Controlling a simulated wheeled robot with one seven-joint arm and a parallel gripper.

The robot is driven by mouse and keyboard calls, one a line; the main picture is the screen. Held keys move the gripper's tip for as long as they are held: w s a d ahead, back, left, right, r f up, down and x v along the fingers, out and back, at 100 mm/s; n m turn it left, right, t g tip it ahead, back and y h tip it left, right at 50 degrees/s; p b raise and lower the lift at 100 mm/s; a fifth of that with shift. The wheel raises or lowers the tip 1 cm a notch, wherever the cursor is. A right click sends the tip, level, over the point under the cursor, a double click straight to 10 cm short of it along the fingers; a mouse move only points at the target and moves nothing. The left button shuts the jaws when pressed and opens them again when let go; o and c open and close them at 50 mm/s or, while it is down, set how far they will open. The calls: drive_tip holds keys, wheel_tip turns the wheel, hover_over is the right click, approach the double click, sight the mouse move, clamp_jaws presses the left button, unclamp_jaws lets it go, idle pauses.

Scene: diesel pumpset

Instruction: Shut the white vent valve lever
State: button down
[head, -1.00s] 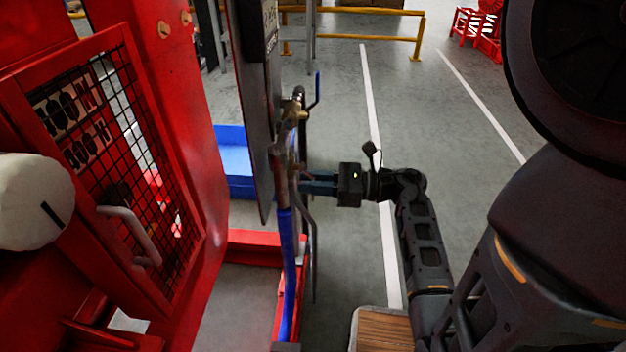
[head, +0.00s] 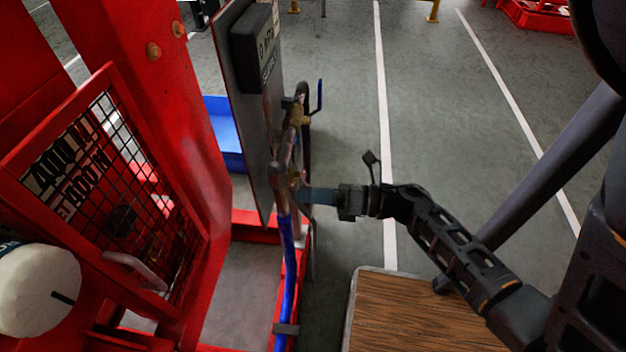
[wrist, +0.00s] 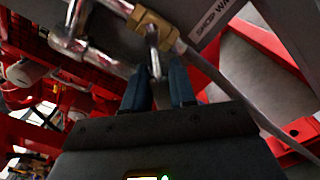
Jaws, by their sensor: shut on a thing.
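The vent valve lever (wrist: 154,60) shows in the wrist view as a short pale handle hanging from a brass valve body (wrist: 150,24) on the pipework. My gripper (wrist: 160,80) has its two blue fingers on either side of the lever's lower end, shut on it. In the head view, my gripper (head: 306,195) reaches in from the right to the pipe beside the panel edge. There the lever is too small and too covered to make out.
A grey panel (head: 245,120) stands upright just left of the pipes. A blue-handled valve (head: 319,95) sits farther back, and a blue hose (head: 286,270) runs down in front. A red frame with a mesh guard (head: 130,190) fills the left. Open floor (head: 345,180) lies right.

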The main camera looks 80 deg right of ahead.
drive_tip(key=m+p, duration=0.1)
drive_tip(key=r+m+p, duration=0.1)
drive_tip(key=m, duration=0.1)
drive_tip(key=a+m+p, duration=0.1)
drive_tip(key=shift+r+m+p, duration=0.3)
drive_tip(key=shift+r, duration=0.05)
drive_tip(key=shift+r+m+p, duration=0.25)
drive_tip(key=shift+m+p, duration=0.4)
drive_tip(key=shift+m, duration=0.3)
drive_tip(key=shift+r+m+p, duration=0.25)
drive_tip(key=shift+m+p, duration=0.35)
drive_tip(key=shift+m, duration=0.35)
drive_tip(key=c, duration=1)
unclamp_jaws()
drive_tip(key=s, duration=0.8)
drive_tip(key=shift+d+b, duration=0.25)
drive_tip(key=shift+b, duration=0.05)
